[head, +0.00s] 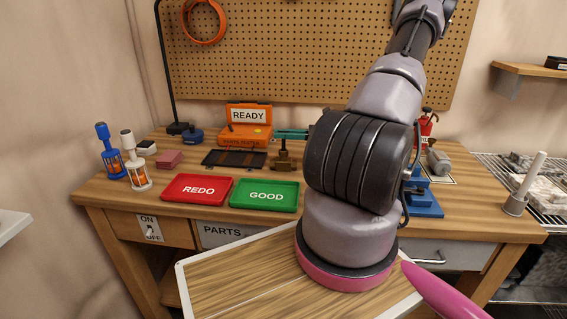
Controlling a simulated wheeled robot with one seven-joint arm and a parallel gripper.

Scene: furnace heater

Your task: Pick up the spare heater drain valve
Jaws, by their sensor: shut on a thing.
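I cannot pick out the spare heater drain valve for sure. A small dark-brass fitting (283,157) with an upright stem stands on the wooden workbench (335,215), behind the green tray. I cannot tell whether it is a valve. My arm rises from the bottom middle and leaves the picture at the top right. My gripper is out of view, so what it holds does not show. My arm hides part of the bench's middle and right.
A red REDO tray (197,189) and a green GOOD tray (264,195) lie at the front left. An orange tester (246,127) and a dark compartment tray (234,158) are behind. Two lamp-like tools (110,150) stand at left. A blue fixture (425,201) stands right.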

